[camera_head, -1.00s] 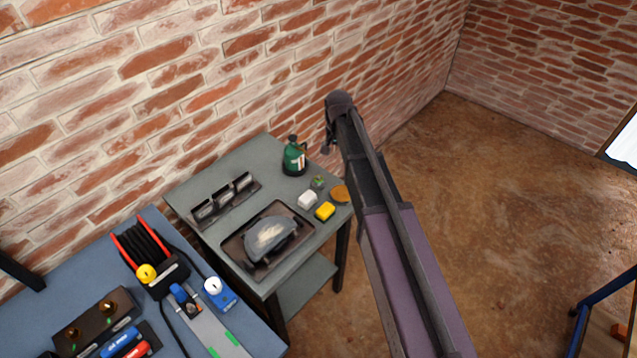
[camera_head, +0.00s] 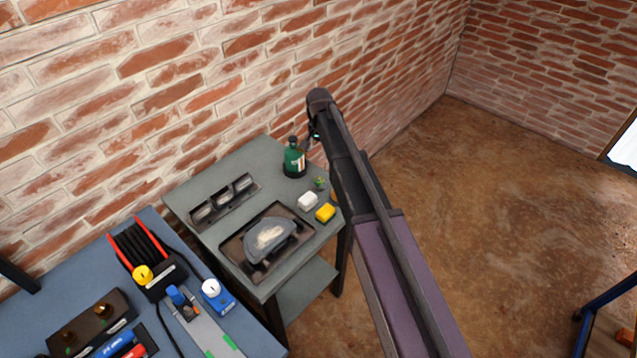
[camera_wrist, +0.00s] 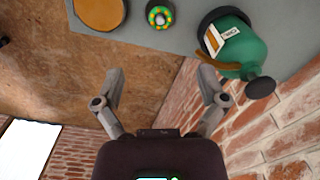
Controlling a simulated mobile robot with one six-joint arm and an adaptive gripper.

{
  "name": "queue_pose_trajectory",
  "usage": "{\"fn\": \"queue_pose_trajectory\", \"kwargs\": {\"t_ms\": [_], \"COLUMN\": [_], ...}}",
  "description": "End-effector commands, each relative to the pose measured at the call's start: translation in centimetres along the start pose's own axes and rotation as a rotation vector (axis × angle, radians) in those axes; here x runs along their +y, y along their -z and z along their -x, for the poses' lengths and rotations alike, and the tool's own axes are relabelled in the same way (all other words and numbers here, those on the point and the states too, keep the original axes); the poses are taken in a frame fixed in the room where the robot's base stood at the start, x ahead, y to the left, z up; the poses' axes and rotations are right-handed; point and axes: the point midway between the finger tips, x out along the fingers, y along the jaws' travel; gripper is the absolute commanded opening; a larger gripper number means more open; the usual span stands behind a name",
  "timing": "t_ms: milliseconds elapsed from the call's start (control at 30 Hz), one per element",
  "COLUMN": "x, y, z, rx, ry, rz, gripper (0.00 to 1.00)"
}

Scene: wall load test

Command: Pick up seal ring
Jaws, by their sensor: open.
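No part is plainly marked as the seal ring. A brown curved strip (camera_wrist: 216,61), which may be part of a ring, lies across the shoulder of the green bottle (camera_wrist: 235,46) in the wrist view; the rest of it is hidden or unclear. The bottle (camera_head: 294,160) stands at the back right of the grey table. A small round green piece with yellow dots (camera_wrist: 159,16) sits beside it. My gripper (camera_wrist: 160,78) is open and empty, its fingers wide apart, off the table edge near the bottle. In the head view my arm partly hides it.
The brick wall (camera_head: 200,75) is close behind the bottle.

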Motion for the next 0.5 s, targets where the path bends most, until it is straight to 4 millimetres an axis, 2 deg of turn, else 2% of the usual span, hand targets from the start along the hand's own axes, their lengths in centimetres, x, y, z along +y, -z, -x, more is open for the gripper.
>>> {"fn": "queue_pose_trajectory", "kwargs": {"t_ms": [33, 500], "x": [0.0, 0.1], "y": [0.0, 0.0], "z": [-0.8, -4.4], "rx": [0.000, 0.000], "ry": [0.000, 0.000], "rz": [0.000, -0.001], "gripper": [0.91, 0.91]}}
